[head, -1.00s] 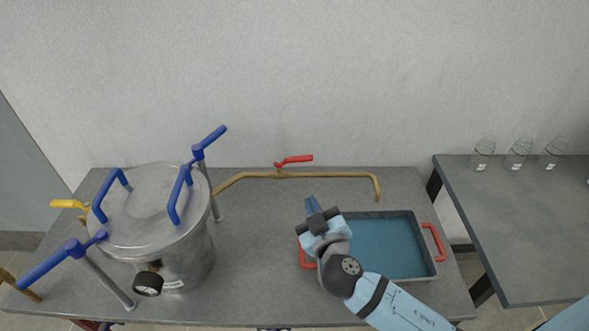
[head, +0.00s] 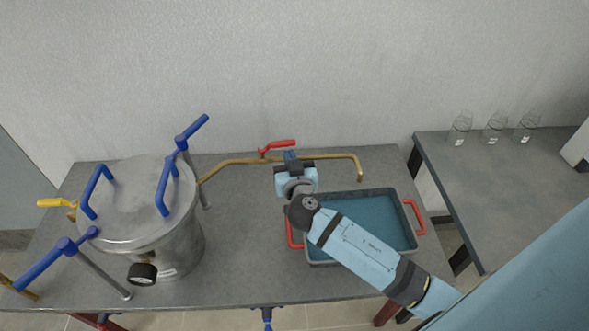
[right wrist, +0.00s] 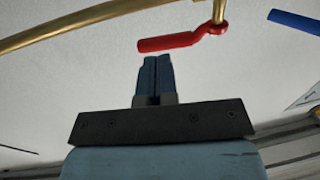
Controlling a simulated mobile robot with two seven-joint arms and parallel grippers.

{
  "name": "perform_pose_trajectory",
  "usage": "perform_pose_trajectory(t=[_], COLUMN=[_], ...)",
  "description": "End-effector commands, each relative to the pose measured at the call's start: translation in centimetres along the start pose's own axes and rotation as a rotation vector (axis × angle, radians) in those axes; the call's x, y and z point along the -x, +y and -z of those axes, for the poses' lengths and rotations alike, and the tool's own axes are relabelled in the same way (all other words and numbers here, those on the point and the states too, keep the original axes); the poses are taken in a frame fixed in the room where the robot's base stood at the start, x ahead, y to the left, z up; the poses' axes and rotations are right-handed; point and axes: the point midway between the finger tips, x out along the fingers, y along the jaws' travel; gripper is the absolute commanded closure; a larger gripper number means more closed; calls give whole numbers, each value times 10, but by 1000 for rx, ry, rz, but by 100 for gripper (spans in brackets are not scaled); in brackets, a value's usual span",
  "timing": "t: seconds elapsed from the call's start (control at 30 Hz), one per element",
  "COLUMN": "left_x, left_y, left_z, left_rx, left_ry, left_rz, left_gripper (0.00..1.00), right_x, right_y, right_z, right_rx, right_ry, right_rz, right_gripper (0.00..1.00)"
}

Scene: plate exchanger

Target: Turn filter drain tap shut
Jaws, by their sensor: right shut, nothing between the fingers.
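The filter drain tap has a red lever (head: 277,146) on a brass pipe (head: 235,163) that runs right from the steel filter pot (head: 150,225). The lever lies roughly along the pipe, its free end pointing right. In the right wrist view the red lever (right wrist: 168,43) is just beyond my fingertips, with the brass pipe (right wrist: 90,26) behind it. My right gripper (head: 290,155) is shut and empty, close to the lever; it also shows in the right wrist view (right wrist: 154,62). I cannot tell whether it touches the lever. My left gripper is not in view.
A blue tray (head: 362,222) with red handles stands under the pipe's open end. The pot has blue clamp handles (head: 63,250), a yellow lever (head: 57,203) and a gauge (head: 142,274). Glass jars (head: 495,127) stand on a side table (head: 490,200). The wall is close behind.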

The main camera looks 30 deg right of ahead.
Motion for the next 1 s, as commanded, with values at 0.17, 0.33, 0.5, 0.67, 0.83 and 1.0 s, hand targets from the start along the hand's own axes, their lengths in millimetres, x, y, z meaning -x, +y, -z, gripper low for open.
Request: perform_pose_trajectory(t=[0.17, 0.33, 0.5, 0.67, 0.83, 1.0], left_x=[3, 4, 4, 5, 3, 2], left_y=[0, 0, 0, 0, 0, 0], left_z=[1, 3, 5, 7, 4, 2], left_rx=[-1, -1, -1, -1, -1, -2], left_ry=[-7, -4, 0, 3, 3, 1], left_rz=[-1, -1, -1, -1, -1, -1], left_gripper=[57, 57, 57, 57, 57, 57], right_x=[-19, -23, -23, -22, -23, -23], right_y=[0, 0, 0, 1, 9, 15], right_z=[1, 0, 0, 0, -2, -1], right_rx=[2, 1, 1, 1, 2, 2], right_ry=[1, 0, 0, 0, 0, 1], right_rz=[0, 0, 0, 3, 24, 43], right_gripper=[100, 100, 100, 100, 100, 100])
